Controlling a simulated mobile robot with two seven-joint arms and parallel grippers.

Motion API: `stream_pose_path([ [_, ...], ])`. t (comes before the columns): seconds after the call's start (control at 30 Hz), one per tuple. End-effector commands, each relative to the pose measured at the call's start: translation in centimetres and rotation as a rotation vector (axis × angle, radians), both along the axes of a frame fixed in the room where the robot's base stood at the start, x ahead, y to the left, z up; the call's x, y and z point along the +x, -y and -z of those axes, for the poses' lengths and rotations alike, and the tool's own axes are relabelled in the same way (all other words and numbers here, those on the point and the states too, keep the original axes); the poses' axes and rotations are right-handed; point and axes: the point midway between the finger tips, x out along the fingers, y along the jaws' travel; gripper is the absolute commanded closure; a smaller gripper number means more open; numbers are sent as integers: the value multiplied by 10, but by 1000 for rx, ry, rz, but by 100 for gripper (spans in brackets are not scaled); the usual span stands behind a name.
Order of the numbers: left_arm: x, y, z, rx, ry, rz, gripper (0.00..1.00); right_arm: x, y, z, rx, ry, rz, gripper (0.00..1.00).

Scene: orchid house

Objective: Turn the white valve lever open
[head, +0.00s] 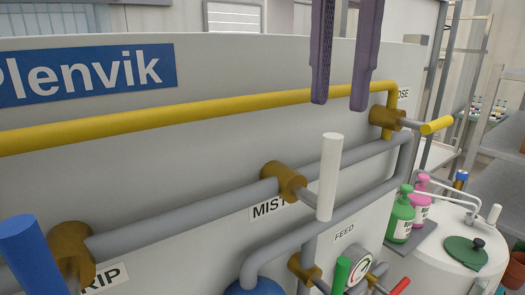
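The white valve lever (329,178) stands nearly upright in the middle of the head view. It is joined to a brass valve body (284,181) on a grey pipe, above a partly hidden label that reads MIST (267,209). My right gripper (339,104) comes in from the top, its two dark purple fingers pointing down. The fingers are apart with nothing between them, and their tips show above the top of the white lever, not touching it. How far apart in depth they are I cannot tell. My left gripper is not in view.
A yellow pipe (200,111) crosses behind, ending at a brass valve with a yellow lever (436,125). A blue lever (30,252) stands at lower left. Green (341,274) and red (400,286) levers and a gauge (360,264) sit below. Bottles (400,218) stand at right.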

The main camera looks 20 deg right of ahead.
Motion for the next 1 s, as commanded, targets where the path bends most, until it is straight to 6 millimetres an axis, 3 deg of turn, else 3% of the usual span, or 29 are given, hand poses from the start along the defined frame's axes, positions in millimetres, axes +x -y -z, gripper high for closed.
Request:
stream_pose_path([
  [0.53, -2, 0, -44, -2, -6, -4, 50, -1, 0, 85, -1, -2, 0, 64],
  [0.9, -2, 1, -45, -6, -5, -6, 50, 0, 0, 96, 1, 1, -1, 64],
  [1.0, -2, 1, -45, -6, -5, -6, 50, 0, 0, 95, 1, 1, -1, 74],
])
